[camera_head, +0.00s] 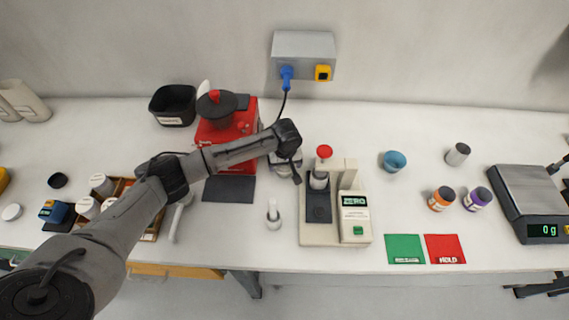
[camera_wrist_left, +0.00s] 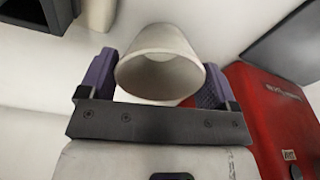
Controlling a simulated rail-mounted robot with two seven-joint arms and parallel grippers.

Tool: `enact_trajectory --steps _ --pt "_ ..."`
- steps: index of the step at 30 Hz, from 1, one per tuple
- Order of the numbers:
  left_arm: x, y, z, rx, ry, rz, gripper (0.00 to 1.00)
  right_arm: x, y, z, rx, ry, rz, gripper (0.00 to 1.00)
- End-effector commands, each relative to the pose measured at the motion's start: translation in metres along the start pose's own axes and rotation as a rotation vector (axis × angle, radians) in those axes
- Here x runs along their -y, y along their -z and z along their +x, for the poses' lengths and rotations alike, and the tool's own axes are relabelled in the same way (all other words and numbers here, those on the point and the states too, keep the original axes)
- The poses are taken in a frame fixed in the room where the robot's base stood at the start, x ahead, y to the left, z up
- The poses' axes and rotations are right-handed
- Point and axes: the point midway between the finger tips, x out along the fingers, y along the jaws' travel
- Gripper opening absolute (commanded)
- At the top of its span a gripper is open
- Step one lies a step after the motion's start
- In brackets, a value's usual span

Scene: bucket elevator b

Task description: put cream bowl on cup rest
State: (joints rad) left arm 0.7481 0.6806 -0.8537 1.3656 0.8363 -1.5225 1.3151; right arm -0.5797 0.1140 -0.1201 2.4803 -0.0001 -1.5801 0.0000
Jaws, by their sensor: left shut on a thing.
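My left gripper (camera_head: 287,165) is just right of the red machine (camera_head: 247,118) in the head view, above the counter. In the left wrist view, its purple-padded fingers (camera_wrist_left: 160,85) are shut on the cream bowl (camera_wrist_left: 160,62), one finger on each side. The bowl's wide rim faces the camera. In the head view my arm and gripper largely hide the bowl. A dark flat plate (camera_head: 230,189), which looks like the cup rest, lies in front of the red machine, with nothing seen on it. My right gripper is not in view.
A cream device with a red-topped plunger (camera_head: 324,152) stands close to the right of the gripper. A small white mortar with pestle (camera_head: 274,217) stands in front. A wooden tray with jars (camera_head: 150,225) lies left under my arm.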

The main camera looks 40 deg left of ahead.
Motion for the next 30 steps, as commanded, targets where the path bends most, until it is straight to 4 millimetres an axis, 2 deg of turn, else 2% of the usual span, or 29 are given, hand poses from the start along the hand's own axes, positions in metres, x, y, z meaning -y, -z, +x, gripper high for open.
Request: enact_trajectory --steps 10,11,16,24,30 --pt "0.0 0.0 0.001 0.0 0.0 -0.001 0.53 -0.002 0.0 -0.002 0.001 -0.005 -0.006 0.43" --pt "0.0 0.0 0.002 -0.001 0.0 -0.001 0.84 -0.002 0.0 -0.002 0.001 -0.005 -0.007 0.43" --pt "0.0 0.0 0.002 -0.001 0.0 -0.001 1.0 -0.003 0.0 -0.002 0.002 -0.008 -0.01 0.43" --pt "0.0 0.001 0.0 -0.002 -0.001 0.0 1.0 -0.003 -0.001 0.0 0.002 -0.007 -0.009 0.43" --pt "0.0 0.001 -0.027 -0.002 -0.002 0.0 1.0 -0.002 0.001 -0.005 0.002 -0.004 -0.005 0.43"
